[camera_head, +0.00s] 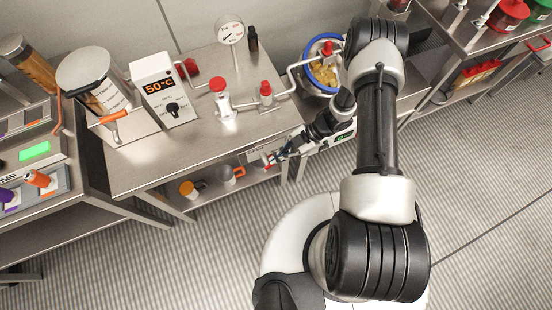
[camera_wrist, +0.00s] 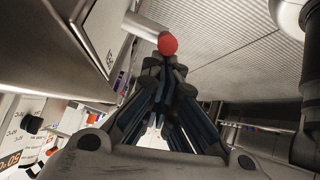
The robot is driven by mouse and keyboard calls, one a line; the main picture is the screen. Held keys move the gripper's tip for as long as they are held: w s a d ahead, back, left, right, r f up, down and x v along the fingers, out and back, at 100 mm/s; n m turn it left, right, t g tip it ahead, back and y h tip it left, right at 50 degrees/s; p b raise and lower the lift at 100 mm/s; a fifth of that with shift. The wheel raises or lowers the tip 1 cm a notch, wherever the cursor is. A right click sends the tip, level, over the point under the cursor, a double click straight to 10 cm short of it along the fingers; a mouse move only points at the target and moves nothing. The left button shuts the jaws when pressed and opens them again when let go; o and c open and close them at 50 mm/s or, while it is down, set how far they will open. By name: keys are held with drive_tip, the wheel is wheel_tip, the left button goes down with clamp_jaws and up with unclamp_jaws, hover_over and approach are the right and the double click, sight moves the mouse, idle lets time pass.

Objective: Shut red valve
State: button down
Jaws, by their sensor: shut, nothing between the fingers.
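My gripper (camera_head: 276,158) is at the table's front edge, below the table top, with its fingers shut and empty. In the wrist view its fingertips (camera_wrist: 165,68) are together, just short of a round red knob (camera_wrist: 168,44) on the end of a pale lever (camera_wrist: 145,27). Whether the fingers touch the knob cannot be told. In the head view a small red spot (camera_head: 267,166) shows by the fingertips. On the table stand a white valve with a red cap (camera_head: 218,84) and a red-topped fitting (camera_head: 265,88) on a pipe. Which is the named valve is unclear.
A steel table (camera_head: 130,180) carries a 50 °C controller (camera_head: 164,90), a pressure gauge (camera_head: 230,31) and a dark bottle (camera_head: 253,40). A blue-rimmed drum (camera_head: 311,58) stands beyond my arm. The lower shelf holds a grey item with an orange handle (camera_head: 232,174).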

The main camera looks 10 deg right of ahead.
drive_tip(key=f+y+b, duration=0.1)
drive_tip(key=b, duration=0.1)
drive_tip(key=d+f+y+b, duration=0.1)
drive_tip(key=shift+w+d+g+b, duration=0.2)
drive_tip(key=shift+g+b, duration=0.1)
drive_tip(key=shift+b, duration=0.05)
drive_tip(key=shift+w+d+f+b, duration=0.2)
drive_tip(key=shift+d+b, duration=0.2)
drive_tip(key=shift+b, duration=0.55)
drive_tip(key=shift+d+f, duration=0.15)
